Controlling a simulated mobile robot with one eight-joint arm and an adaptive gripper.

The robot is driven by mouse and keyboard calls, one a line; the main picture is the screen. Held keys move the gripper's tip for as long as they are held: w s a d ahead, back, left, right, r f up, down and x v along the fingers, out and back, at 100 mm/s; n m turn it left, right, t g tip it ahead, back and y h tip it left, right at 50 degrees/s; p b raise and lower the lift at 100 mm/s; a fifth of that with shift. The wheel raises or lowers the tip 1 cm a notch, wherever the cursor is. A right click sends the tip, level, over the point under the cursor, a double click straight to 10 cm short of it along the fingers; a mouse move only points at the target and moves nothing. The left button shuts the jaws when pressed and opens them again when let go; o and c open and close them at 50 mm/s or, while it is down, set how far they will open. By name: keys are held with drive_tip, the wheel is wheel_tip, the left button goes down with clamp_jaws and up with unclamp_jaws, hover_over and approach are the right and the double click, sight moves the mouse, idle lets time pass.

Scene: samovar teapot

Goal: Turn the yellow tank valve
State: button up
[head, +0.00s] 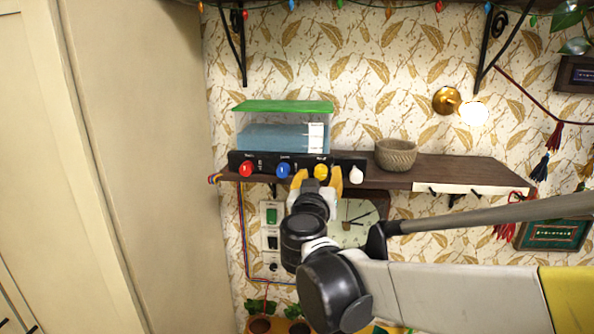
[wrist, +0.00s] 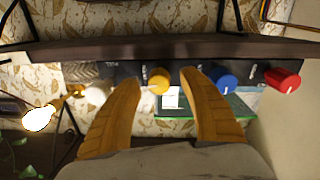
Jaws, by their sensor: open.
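The yellow valve knob (head: 321,171) is on the front of a black panel (head: 265,164) below a clear tank with blue water (head: 275,138) and a green lid. My gripper (head: 328,180) is open just in front of the yellow knob, its tips on either side of it in the head view. In the wrist view the yellow knob (wrist: 159,80) sits between my two yellow fingers (wrist: 163,78), which stand apart. Whether either finger touches the knob cannot be told. The wrist view appears upside down.
A red knob (head: 247,169) and a blue knob (head: 283,170) are left of the yellow one, and a white knob (head: 356,175) is close on its right. A woven bowl (head: 396,155) stands on the wooden shelf (head: 455,168). A clock (head: 357,222) hangs below.

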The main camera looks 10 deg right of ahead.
drive_tip(key=shift+x, duration=0.85)
clamp_jaws()
